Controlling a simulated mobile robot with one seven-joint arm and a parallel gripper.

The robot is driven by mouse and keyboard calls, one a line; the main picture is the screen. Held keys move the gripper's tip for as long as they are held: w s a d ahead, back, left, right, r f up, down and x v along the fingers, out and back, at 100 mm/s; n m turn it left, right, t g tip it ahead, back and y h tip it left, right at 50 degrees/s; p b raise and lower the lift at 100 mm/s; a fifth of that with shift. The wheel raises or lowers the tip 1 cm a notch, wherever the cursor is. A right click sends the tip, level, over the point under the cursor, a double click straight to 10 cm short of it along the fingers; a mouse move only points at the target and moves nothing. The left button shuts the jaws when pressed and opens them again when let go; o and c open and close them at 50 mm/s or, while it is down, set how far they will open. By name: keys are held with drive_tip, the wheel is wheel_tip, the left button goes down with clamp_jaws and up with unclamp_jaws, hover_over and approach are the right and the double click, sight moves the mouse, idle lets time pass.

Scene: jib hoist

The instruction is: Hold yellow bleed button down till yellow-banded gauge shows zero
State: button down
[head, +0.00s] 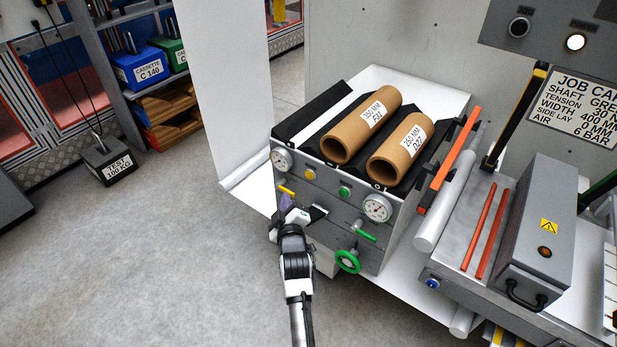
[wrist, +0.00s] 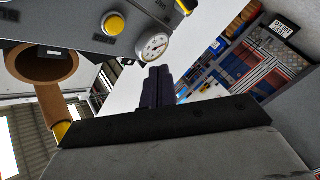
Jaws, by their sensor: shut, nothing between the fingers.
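The yellow bleed button (head: 310,173) is on the grey front panel of the roll stand, right of the left gauge (head: 282,158). Both show in the wrist view, the yellow button (wrist: 113,23) at the top and the white gauge (wrist: 154,46) beside it. I cannot make out a yellow band or read its needle surely. My gripper (head: 286,200) is shut and empty, below the left gauge near a yellow lever (head: 286,189). In the wrist view my dark fingers (wrist: 157,75) point towards the panel, below the gauge and apart from the button.
A green button (head: 344,191), a right gauge (head: 377,208), a green lever (head: 365,236) and a green handwheel (head: 348,261) share the panel. Two cardboard tubes (head: 362,124) lie on top. A white upright panel (head: 222,85) stands behind left.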

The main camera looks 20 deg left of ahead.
sight(305, 174)
drive_tip(key=w+d+b, duration=0.2)
drive_tip(key=w+b, duration=0.3)
drive_tip(key=w, duration=0.2)
drive_tip(key=shift+w+d, duration=0.2)
drive_tip(key=shift+d, duration=0.15)
idle(1.5)
drive_tip(key=shift+w+f, duration=0.1)
drive_tip(key=shift+w+d+b, duration=0.1)
drive_tip(key=shift+w+b, duration=0.2)
drive_tip(key=shift+b, duration=0.2)
drive_tip(key=shift+w+d+b, duration=0.25)
drive_tip(key=shift+w+b, duration=0.15)
idle(1.9)
drive_tip(key=shift+s+a+p, duration=0.3)
drive_tip(key=shift+s+a, duration=0.05)
drive_tip(key=shift+s, duration=0.45)
drive_tip(key=shift+s, duration=0.1)
